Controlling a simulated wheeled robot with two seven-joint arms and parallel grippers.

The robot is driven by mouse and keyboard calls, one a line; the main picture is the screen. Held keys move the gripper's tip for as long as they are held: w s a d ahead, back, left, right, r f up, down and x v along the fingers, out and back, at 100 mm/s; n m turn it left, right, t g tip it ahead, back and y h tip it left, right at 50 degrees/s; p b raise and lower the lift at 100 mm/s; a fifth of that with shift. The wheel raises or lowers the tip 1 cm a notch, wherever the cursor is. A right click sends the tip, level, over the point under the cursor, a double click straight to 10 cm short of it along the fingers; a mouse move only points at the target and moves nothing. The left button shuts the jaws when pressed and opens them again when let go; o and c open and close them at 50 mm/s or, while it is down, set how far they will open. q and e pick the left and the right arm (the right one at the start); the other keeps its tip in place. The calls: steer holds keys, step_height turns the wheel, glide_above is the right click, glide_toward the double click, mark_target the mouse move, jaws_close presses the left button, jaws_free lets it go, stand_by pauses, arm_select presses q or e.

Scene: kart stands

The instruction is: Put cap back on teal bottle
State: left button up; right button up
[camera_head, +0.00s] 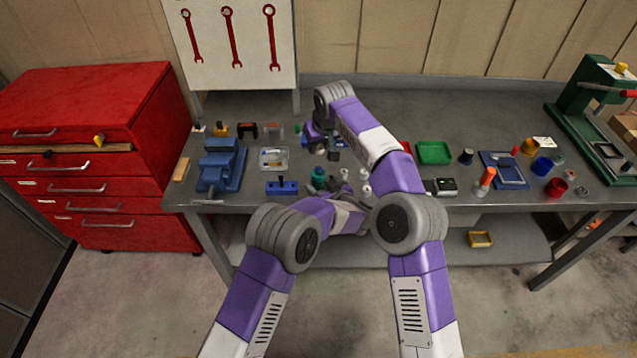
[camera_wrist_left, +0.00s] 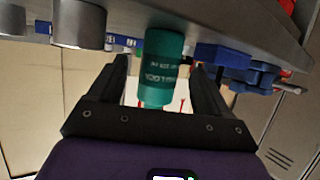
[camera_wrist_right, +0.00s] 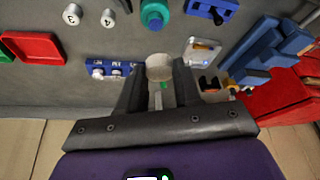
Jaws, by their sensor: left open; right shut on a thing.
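The teal bottle (camera_head: 318,176) stands upright on the grey workbench. In the left wrist view the bottle (camera_wrist_left: 160,68), with lettering on its side, shows between the two fingers. My left gripper (camera_wrist_left: 161,72) is open around it, a gap showing on each side. In the right wrist view the bottle (camera_wrist_right: 153,14) shows from above at the top edge, with a darker round top. My right gripper (camera_wrist_right: 159,75) is shut on a pale grey, round cap-like piece (camera_wrist_right: 159,66). It is apart from the bottle, toward the back of the bench.
White cylindrical weights (camera_head: 363,173) stand right of the bottle. A blue block with knobs (camera_head: 281,187) and a blue vise (camera_head: 222,165) are to its left. A clear tray (camera_head: 273,159) and green tray (camera_head: 433,153) lie nearby. My right forearm passes over the bench's middle.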

arm_select(q)
steer(key=x, duration=0.5)
steer(key=shift+c, duration=0.4)
jaws_close()
arm_select(e)
glide_above(320, 171)
steer(key=shift+f, duration=2.45)
